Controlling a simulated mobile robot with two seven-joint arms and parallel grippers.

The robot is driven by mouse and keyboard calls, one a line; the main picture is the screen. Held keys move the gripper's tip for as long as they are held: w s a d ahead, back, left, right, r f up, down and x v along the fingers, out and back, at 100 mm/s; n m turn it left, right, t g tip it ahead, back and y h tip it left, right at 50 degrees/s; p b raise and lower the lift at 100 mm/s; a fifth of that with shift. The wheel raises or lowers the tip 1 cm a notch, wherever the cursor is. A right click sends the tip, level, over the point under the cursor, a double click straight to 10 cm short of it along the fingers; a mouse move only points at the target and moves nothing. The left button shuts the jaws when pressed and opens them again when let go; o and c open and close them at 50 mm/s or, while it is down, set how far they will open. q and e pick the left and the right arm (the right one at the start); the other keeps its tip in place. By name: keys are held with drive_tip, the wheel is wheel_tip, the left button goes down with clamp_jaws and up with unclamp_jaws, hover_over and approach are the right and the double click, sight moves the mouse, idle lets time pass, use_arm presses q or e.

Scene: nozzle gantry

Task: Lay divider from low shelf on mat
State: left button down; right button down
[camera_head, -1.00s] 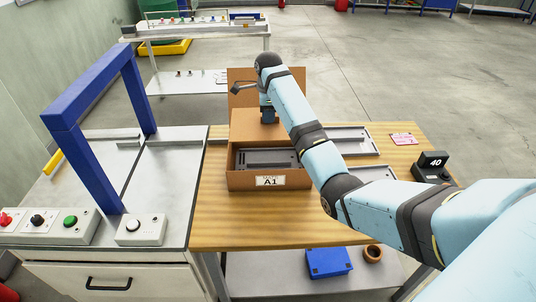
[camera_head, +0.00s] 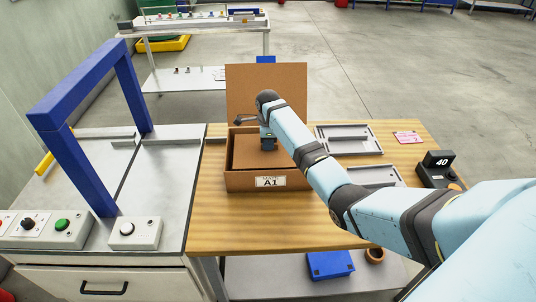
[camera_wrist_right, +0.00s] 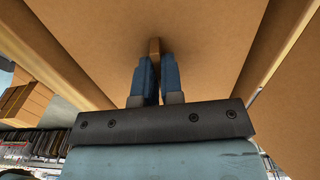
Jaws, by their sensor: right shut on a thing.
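The divider (camera_head: 249,156) is a flat brown board lying roughly level within the walls of the open carton marked A1 (camera_head: 238,183). It covers the carton's contents. My right gripper (camera_head: 268,143) is over the board, shut on its small raised tab (camera_wrist_right: 154,47); the board fills much of the right wrist view (camera_wrist_right: 95,50). I cannot tell whether the board rests on what is under it. The low shelf (camera_head: 255,283) shows under the wooden table. I cannot make out a mat. My left gripper is not in view.
Grey trays (camera_head: 347,134) and a pink card (camera_head: 408,137) lie right of the carton, near a black device reading 40 (camera_head: 437,164). A blue frame (camera_head: 75,155) stands at left. The carton's raised flap (camera_head: 265,85) is behind. The table's front is clear.

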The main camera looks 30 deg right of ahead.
sight(268, 153)
drive_tip(key=shift+f, duration=2.5)
drive_tip(key=shift+f, duration=0.15)
drive_tip(key=shift+f, duration=0.1)
drive_tip(key=c, duration=1.3)
unclamp_jaws()
drive_tip(key=shift+f, duration=0.1)
drive_tip(key=shift+o, duration=0.2)
wheel_tip(268, 153, up, 13)
drive_tip(key=shift+f, duration=0.1)
drive_tip(key=shift+f, duration=0.1)
